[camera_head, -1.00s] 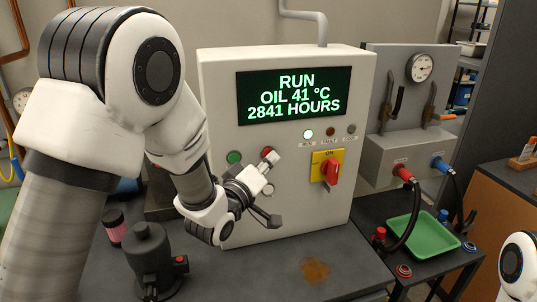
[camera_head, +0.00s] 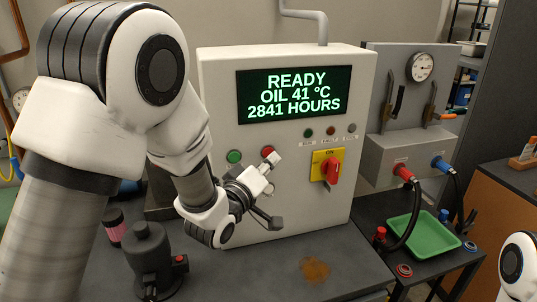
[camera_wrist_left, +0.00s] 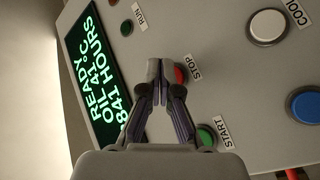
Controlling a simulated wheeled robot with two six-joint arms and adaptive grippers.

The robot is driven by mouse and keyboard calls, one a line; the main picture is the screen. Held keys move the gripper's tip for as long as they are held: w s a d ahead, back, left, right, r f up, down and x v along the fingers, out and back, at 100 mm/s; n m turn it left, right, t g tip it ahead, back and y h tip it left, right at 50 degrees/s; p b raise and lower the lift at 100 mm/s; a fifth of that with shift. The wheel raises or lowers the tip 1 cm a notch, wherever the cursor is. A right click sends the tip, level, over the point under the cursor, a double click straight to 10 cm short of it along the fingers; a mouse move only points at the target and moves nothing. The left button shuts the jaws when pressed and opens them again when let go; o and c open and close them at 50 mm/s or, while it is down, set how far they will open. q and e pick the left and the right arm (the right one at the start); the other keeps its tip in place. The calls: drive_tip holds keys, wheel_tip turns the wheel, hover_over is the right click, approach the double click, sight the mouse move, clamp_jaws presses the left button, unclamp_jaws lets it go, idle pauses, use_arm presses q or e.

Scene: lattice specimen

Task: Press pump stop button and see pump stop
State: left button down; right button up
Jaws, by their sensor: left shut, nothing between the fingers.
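The red stop button (camera_head: 268,152) is on the front of the white control cabinet (camera_head: 225,110). In the wrist view the stop button (camera_wrist_left: 180,73) sits beside the STOP label (camera_wrist_left: 191,67). My left gripper (camera_head: 272,161) is shut and empty, its fingertips at the stop button. In the wrist view its fingertips (camera_wrist_left: 166,66) partly cover the button; I cannot tell whether they touch it. The display (camera_head: 291,92) reads READY, OIL 41 °C, 2841 HOURS. The run lamp (camera_head: 308,133) is dark. My right gripper is not in view.
The green start button (camera_head: 234,157) is left of the stop button. A red rotary switch (camera_head: 333,171) on a yellow plate is to the right. A dark pump-like unit (camera_head: 150,250) stands on the bench below my left arm. A green tray (camera_head: 409,245) lies at the right.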

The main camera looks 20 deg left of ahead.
use_arm(q)
drive_tip(key=shift+s+d, duration=0.1)
drive_tip(key=shift+s, duration=0.05)
drive_tip(key=s+d, duration=0.2)
drive_tip(key=s, duration=0.2)
drive_tip(key=shift+s+d, duration=0.1)
drive_tip(key=shift+d, duration=0.3)
idle(0.7)
